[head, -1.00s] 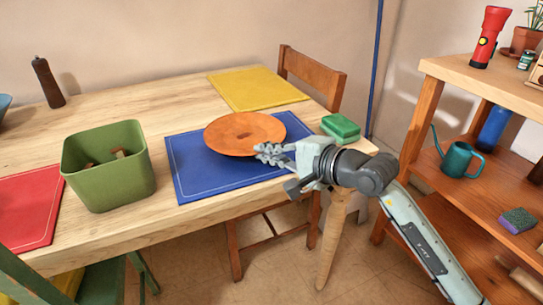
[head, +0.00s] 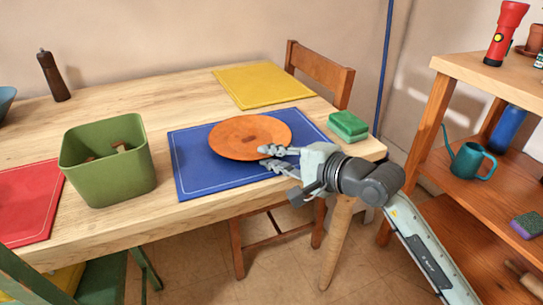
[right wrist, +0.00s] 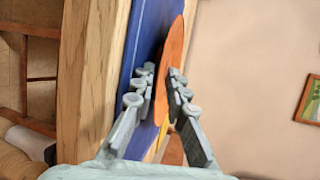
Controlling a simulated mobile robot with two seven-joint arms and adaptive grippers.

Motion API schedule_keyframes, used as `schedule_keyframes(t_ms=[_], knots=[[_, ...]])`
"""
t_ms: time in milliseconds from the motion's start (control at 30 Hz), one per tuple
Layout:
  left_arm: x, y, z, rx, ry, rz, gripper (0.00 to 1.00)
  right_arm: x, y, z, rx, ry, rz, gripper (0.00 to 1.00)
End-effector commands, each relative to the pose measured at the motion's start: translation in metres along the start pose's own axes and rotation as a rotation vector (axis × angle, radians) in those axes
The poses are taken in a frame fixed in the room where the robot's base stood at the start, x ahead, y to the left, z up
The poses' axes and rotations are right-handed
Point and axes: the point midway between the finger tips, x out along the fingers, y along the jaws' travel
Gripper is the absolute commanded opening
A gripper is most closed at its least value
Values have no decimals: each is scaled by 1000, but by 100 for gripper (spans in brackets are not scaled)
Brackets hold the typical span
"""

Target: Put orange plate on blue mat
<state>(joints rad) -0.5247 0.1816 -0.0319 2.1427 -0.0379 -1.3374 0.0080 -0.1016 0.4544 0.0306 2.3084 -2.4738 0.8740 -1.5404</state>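The round orange plate (head: 250,137) lies flat over the blue mat (head: 195,178), toward the mat's far side, and appears to rest on it. My right gripper (head: 268,157) is at the plate's near right rim, with its fingers spread apart. In the right wrist view the gripper (right wrist: 161,72) has a finger on either side of the rim of the plate (right wrist: 174,48), with the blue mat (right wrist: 147,35) behind. Whether a finger touches the plate is not clear. My left gripper is not in view.
A green bin (head: 108,178) holding small brown items stands left of the mat. A green sponge-like block (head: 348,125) sits by the table's right edge. A yellow mat (head: 262,85) lies behind, a red mat (head: 28,205) at left. A wooden shelf (head: 455,70) stands right.

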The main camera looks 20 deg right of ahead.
Motion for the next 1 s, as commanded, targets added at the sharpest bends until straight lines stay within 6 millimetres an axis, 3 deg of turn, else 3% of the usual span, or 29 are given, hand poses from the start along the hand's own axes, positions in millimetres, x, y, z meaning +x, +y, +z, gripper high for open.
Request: schedule_keyframes(t_ms=[167,233,400,567,733,1000], knots=[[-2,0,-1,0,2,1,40,-1,-2,0,0,0,0,14],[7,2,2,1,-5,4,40,-3,-2,0,-1,1,1,14],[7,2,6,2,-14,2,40,-34,0,0,-5,0,4,14],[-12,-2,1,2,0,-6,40,-67,-1,1,-2,0,5,14],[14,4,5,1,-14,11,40,-93,-4,1,1,1,6,14],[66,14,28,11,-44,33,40,-111,-5,1,2,-3,4,14]])
